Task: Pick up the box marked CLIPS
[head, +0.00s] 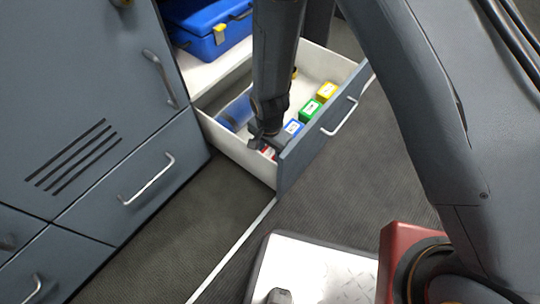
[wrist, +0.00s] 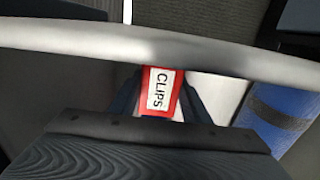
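The red box with the white CLIPS label (wrist: 160,90) is in the middle of the wrist view. In the head view a small part of the red box (head: 268,153) shows in the open drawer, near its front corner, mostly hidden by my gripper. My gripper (head: 265,143) points down into the drawer, just above the red box. In the wrist view its dark fingers stand on the left and right of the box and look spread, with the box between them. Whether they touch it is hard to tell.
In the drawer (head: 236,154), blue (head: 293,128), green (head: 310,110) and yellow (head: 326,91) boxes line up along the front panel. A blue roll (head: 236,112) lies behind my gripper. A blue case (head: 210,32) sits in the compartment above. The drawer walls surround my gripper closely.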

